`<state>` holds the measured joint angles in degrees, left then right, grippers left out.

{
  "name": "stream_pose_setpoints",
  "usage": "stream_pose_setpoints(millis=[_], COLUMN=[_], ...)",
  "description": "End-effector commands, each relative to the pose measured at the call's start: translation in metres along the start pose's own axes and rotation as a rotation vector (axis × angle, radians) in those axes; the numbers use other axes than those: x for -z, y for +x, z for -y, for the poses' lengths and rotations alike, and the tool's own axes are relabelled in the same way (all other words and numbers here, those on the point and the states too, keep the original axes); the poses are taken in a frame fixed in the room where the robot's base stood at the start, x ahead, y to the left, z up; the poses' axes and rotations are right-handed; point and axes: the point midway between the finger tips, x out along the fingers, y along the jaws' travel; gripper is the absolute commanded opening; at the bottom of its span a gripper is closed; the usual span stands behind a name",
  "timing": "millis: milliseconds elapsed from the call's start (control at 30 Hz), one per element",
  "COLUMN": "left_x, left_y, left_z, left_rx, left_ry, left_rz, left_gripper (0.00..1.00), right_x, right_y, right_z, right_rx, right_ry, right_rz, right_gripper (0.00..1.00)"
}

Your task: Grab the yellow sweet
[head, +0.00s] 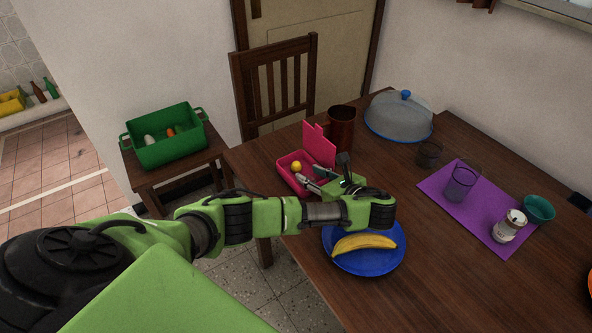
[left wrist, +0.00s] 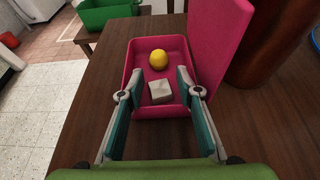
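The yellow sweet (head: 296,166) is a small ball at the far end of an open pink box (head: 284,172). In the left wrist view the sweet (left wrist: 158,59) lies in the pink box (left wrist: 127,75), beyond a pale grey-white cube (left wrist: 161,92). My left gripper (head: 312,180) reaches to the box's near end. In the left wrist view its two fingers (left wrist: 157,90) are wide apart, on either side of the cube, with nothing held. The sweet is beyond the fingertips. My right gripper is not in view.
The box's raised pink lid (head: 319,146) stands at its right side, with a dark red-brown mug (head: 341,122) behind. A blue plate (head: 368,263) with a banana (head: 364,243) lies below my left gripper. A green crate (head: 165,150) stands on a side table.

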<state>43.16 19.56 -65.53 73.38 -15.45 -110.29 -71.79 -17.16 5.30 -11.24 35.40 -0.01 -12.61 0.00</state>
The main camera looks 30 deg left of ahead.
Motion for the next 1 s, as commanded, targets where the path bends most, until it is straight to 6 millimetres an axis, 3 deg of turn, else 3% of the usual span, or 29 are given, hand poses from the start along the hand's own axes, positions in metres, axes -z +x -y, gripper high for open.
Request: stream_pose_setpoints(millis=[167,500,767,867,1000], left_x=[-0.002,-0.005,-0.005,-0.005,-0.005], left_y=[0.012,0.055,0.058,0.058,0.058], left_z=[-0.001,-0.002,-0.001,-0.002,-0.002], left_rx=[-0.002,-0.001,0.001,0.0,0.0], left_ry=[-0.001,0.0,0.0,0.0,0.0], left_rz=[0.001,0.0,0.0,0.0,0.0], left_gripper=[0.32,0.32,0.32,0.09,0.09], right_x=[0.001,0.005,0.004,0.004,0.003], right_y=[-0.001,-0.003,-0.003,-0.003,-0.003], right_z=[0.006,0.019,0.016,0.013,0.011], right_rx=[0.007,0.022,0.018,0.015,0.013], right_ry=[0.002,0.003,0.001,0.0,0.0], right_rz=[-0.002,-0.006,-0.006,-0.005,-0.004], right_gripper=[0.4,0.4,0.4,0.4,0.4])
